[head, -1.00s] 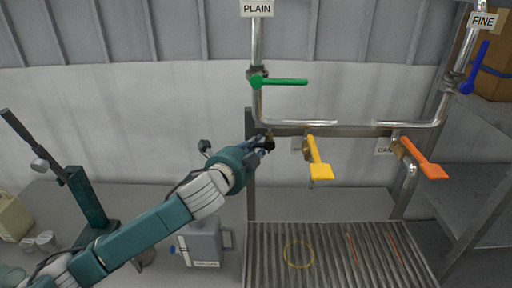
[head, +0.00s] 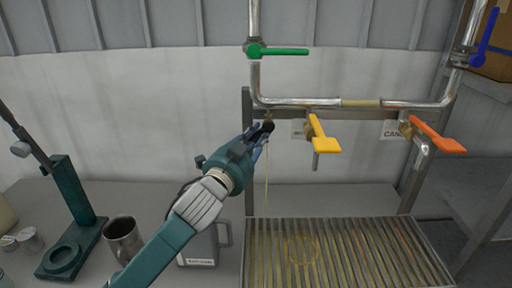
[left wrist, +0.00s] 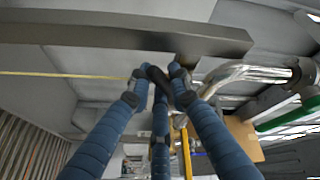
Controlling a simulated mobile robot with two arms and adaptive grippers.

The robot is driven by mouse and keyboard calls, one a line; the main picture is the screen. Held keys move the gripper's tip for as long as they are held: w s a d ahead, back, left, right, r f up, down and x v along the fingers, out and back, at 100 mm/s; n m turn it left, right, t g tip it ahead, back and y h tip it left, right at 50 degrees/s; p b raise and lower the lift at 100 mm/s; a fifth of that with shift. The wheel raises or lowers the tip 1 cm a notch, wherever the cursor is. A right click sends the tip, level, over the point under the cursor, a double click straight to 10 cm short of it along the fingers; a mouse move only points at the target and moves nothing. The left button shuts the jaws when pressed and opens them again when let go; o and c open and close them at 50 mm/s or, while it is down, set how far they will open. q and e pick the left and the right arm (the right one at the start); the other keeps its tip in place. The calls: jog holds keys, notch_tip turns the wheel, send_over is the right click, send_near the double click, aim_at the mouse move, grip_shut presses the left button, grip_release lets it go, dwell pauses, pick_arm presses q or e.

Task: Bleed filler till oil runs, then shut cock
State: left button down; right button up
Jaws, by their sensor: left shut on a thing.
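My left gripper (head: 264,130) is shut on the small dark bleed cock (head: 268,125) under the left end of the horizontal pipe. In the left wrist view its blue fingers (left wrist: 160,78) close around a dark piece. A thin yellow stream (head: 267,180) falls from the cock toward the slatted tray (head: 330,222); it also crosses the left wrist view (left wrist: 65,74). The glass section (head: 361,103) of the pipe looks yellowish. The filler has a yellow lever (head: 324,138), an orange lever (head: 437,137) and a green lever (head: 280,51). My right gripper is out of view.
A labelled grey can (head: 200,243) stands left of the tray, partly behind my arm. A metal mug (head: 122,238) and a teal press (head: 78,215) stand farther left. A blue lever (head: 487,38) is at upper right. The bench behind the tray is clear.

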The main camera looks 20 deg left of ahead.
pick_arm(q)
jog(key=shift+w+d+f+n+t+y+b, duration=0.1)
jog(key=shift+d+f+n+t+y+b, duration=0.15)
jog(key=shift+n+b, duration=0.55)
jog(key=shift+d+f+n+t+y+b, duration=0.15)
jog(key=shift+n+t+b, duration=0.2)
jog(key=shift+n+b, duration=0.45)
jog(key=shift+w+d+f+n+t+y+b, duration=0.1)
jog(key=shift+d+f+n+t+y+b, duration=0.15)
jog(key=shift+n+b, duration=0.55)
jog(key=shift+r, duration=0.1)
jog(key=c, duration=1.8)
grip_release()
jog(key=shift+c, duration=0.2)
jog(key=shift+s+r, duration=0.1)
jog(key=shift+s, duration=0.15)
jog(key=v, duration=1.1)
jog(key=shift+s+a, duration=0.15)
jog(key=shift+s, duration=0.2)
